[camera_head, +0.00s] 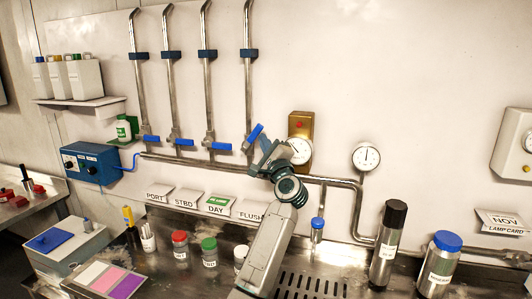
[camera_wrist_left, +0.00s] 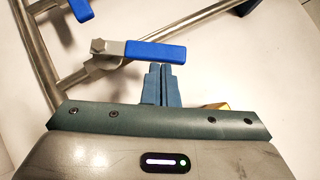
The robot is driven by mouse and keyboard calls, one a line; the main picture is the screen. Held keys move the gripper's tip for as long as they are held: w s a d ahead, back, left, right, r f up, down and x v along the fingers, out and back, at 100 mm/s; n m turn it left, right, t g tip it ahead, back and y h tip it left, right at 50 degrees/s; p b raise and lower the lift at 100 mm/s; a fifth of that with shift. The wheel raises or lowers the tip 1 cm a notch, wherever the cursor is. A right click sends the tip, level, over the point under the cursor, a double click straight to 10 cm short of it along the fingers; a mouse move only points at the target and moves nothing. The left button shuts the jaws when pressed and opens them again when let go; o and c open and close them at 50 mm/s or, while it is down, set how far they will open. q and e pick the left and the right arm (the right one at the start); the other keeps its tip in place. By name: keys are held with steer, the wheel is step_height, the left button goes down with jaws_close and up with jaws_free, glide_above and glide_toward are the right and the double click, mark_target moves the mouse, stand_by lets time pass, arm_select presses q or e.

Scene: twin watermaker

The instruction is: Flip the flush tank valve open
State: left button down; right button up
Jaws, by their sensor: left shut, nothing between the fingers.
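The flush valve is the rightmost of the row on the wall pipes, above the FLUSH card (camera_head: 250,209). In the wrist view the blue handle (camera_wrist_left: 155,52) lies across the picture on a metal valve body. My left gripper (camera_head: 267,152) is at the handle, and its fingers (camera_wrist_left: 163,78) are shut and empty. The fingertips are right beside the handle's free end; I cannot tell whether they touch. My right gripper is not in view.
Other blue valve handles, such as the DAY one (camera_head: 221,146), lie level to the left. A brass-backed gauge (camera_head: 301,149) and a horizontal pipe are close by on the right. Bottles, including a dark-capped cylinder (camera_head: 388,243), stand on the steel counter below.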

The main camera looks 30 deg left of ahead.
mark_target(254, 130)
arm_select(q)
steer(key=r+n+g+b, duration=0.1)
steer(key=a+n+g+h+b, duration=0.1)
steer(key=n+b, duration=0.1)
steer(key=a+r+n+g+h+b, duration=0.1)
steer(key=n, duration=0.1)
steer(key=shift+s+a+r+g+b, duration=0.2)
steer(key=shift+r+g+b, duration=0.1)
steer(key=shift+b, duration=0.1)
steer(key=shift+s+a+r+b, duration=0.1)
steer(key=shift+a+r+b, duration=0.15)
steer(key=shift+b, duration=0.15)
steer(key=shift+a, duration=0.15)
steer(key=shift+r, duration=0.15)
